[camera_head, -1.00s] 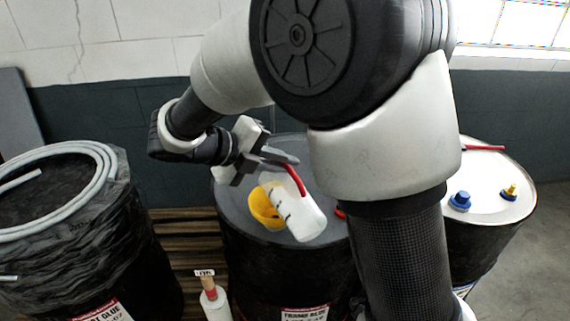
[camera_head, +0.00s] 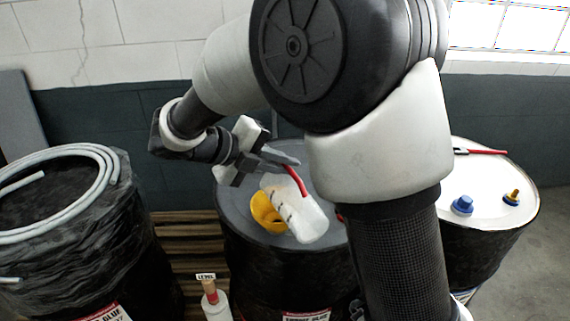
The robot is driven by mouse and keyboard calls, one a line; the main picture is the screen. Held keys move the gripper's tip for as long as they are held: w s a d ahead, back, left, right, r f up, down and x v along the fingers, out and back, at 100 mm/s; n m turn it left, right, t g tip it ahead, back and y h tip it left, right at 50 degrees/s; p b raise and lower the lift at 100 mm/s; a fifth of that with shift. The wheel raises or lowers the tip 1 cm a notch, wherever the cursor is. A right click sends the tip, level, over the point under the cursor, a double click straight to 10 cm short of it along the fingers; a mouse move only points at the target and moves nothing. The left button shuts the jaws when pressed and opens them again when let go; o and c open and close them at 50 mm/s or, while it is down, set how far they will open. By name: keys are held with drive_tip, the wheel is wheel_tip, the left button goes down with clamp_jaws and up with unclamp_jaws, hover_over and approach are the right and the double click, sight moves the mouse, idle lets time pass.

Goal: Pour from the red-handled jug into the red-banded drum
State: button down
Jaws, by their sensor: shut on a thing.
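My gripper (camera_head: 284,160) is shut on the red handle of the jug (camera_head: 303,217). The jug is white and translucent with dark marks on its side. It is held tilted above the dark top of the middle drum (camera_head: 236,205), beside and partly over a yellow funnel (camera_head: 262,213). The funnel sits on that drum top. The jug's mouth is hard to make out, and I see no stream of liquid. The middle drum carries a red-and-white label (camera_head: 306,316). I cannot clearly see a red band on it, and my arm hides its right side.
A black-wrapped drum (camera_head: 85,235) with a pale hose coil stands left. A white-topped drum (camera_head: 485,205) stands right, with a blue cap (camera_head: 462,205), a brass-and-blue fitting (camera_head: 512,197) and a red-handled tool (camera_head: 480,151). A bottle (camera_head: 216,303) stands low in front.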

drive_tip(key=shift+w+a+r+n+g+h, duration=0.25)
drive_tip(key=shift+w+n+g, duration=0.1)
drive_tip(key=shift+w, duration=0.25)
drive_tip(key=shift+w+a+r+n+g+h, duration=0.15)
drive_tip(key=shift+w+a+n+g, duration=0.15)
drive_tip(key=shift+w, duration=0.3)
idle(1.5)
drive_tip(key=shift+w+a+n+g+h, duration=0.2)
drive_tip(key=shift+w+a+n+g, duration=0.15)
drive_tip(key=shift+w, duration=0.25)
drive_tip(key=shift+w+a+n+g+h, duration=0.2)
drive_tip(key=shift+w+g, duration=0.2)
drive_tip(key=shift+w, duration=0.2)
drive_tip(key=shift+w+a+n+g+h, duration=0.2)
drive_tip(key=shift+w+n+g, duration=0.15)
drive_tip(key=shift+w, duration=0.25)
idle(2.4)
drive_tip(key=shift+d, duration=0.1)
idle(0.5)
